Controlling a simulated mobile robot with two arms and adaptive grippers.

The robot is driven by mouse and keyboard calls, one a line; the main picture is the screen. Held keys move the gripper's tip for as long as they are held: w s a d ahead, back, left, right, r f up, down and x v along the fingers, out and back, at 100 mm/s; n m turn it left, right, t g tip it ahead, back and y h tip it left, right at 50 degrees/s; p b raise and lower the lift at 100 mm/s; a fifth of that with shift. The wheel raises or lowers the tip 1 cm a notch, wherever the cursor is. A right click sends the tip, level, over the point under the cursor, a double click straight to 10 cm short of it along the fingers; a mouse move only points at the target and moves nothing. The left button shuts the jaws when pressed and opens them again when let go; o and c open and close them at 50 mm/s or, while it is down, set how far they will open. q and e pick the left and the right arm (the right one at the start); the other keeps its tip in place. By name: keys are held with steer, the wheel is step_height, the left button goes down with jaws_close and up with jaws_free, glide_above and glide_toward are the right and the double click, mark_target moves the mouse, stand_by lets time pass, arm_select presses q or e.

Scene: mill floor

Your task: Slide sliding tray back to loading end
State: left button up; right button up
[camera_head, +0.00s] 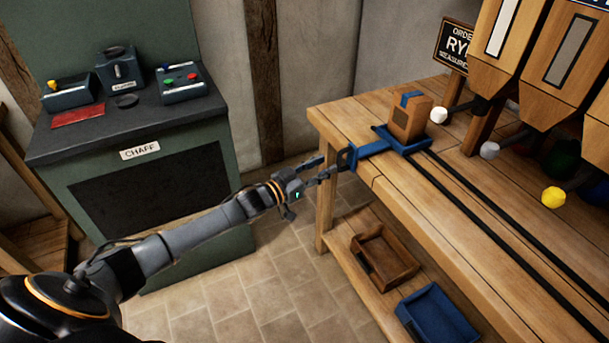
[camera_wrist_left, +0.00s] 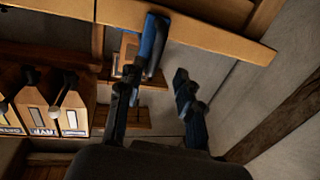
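The blue sliding tray (camera_head: 418,146) is at the far left end of the two dark rails on the wooden bench, with a wooden box (camera_head: 409,118) on it. Its blue handle (camera_head: 371,149) points left, over the bench's end. My left gripper (camera_head: 324,166) is just left of the handle's dark end in the head view. In the left wrist view the gripper (camera_wrist_left: 151,88) has its fingers apart, with the blue handle (camera_wrist_left: 153,42) beyond the tips, nearer the left finger. I cannot tell whether a finger touches it. My right gripper is not in view.
The rails (camera_head: 487,222) run clear toward the lower right. Hoppers (camera_head: 568,60) with coloured knobs overhang the bench's back. A brown bin (camera_head: 385,258) and a blue bin (camera_head: 437,317) sit on the lower shelf. A green chaff cabinet (camera_head: 140,180) stands left, with open floor between.

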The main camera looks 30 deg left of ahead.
arm_select(q)
steer(key=v, duration=0.6)
steer(key=shift+s+a, duration=0.15)
steer(key=s+a+f+n+g+y, duration=0.15)
steer(key=s+f, duration=0.35)
steer(key=f, duration=0.6)
steer(key=s+a+f+n+g+y, duration=0.1)
steer(key=s+f+g+y, duration=0.3)
steer(key=f, duration=0.8)
steer(key=s+a+f+n+g+y, duration=0.1)
steer(key=s+a+f, duration=0.1)
steer(key=s+f, duration=0.65)
steer(key=s+d+f+g, duration=0.3)
steer(key=s+f, duration=0.4)
steer(key=s, duration=0.4)
steer(key=s+d+f+g, duration=0.3)
steer(key=s+f, duration=0.3)
steer(key=s, duration=0.6)
steer(key=s+d+f+g, duration=0.3)
steer(key=s+f, duration=0.4)
steer(key=s, duration=0.4)
steer(key=shift+s+d+f+m+y, duration=0.2)
steer(key=shift+d+f+m+y, duration=0.2)
steer(key=shift+d, duration=0.4)
